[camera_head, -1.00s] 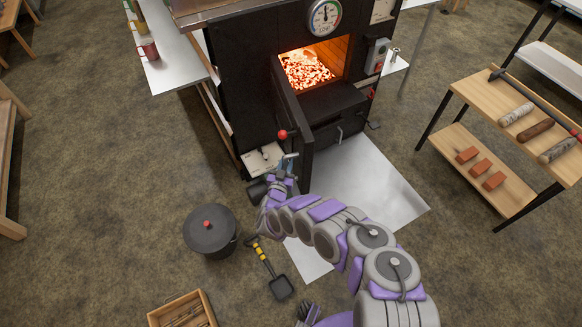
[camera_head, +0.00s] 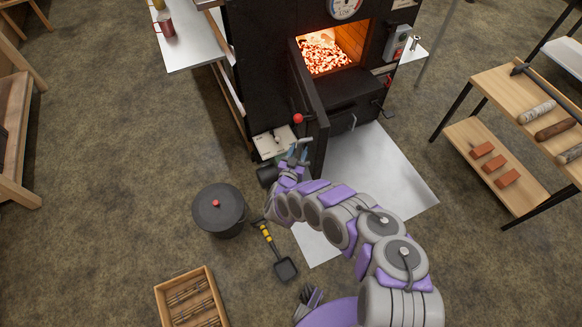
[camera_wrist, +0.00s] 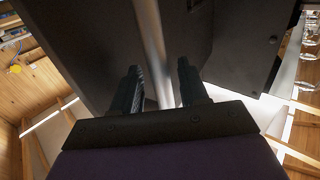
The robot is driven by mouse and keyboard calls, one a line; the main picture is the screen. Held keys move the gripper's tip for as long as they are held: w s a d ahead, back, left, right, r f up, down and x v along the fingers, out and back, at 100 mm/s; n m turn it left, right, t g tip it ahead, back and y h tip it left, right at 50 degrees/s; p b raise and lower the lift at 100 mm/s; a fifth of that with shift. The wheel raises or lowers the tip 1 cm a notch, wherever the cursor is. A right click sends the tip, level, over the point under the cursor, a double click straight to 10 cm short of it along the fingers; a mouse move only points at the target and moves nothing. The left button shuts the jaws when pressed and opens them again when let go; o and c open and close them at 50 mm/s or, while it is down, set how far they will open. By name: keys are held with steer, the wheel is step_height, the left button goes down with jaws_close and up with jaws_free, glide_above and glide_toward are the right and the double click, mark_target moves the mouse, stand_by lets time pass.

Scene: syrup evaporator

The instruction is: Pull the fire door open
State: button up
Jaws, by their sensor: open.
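The black fire door (camera_head: 309,105) stands swung outward from the evaporator's firebox (camera_head: 334,52), with glowing coals visible inside. A red ball knob (camera_head: 298,118) shows on the door's left side. My gripper (camera_head: 298,152) is at the lower left of the door, just below the red knob. In the wrist view my gripper (camera_wrist: 160,88) is open, with a pale metal bar (camera_wrist: 152,45) running between or just beyond its fingers. Dark panels lie on both sides of the bar. I cannot tell whether the fingers touch it.
A lidded black pot (camera_head: 219,209), a small shovel (camera_head: 284,268) and a wooden crate (camera_head: 207,285) are on the floor nearby. A metal floor sheet (camera_head: 390,185) lies before the firebox. A wooden shelf rack (camera_head: 500,90) with logs and bricks stands right.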

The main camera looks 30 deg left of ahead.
steer(key=s+d+p, duration=0.1)
steer(key=s+d, duration=0.2)
steer(key=s, duration=1.3)
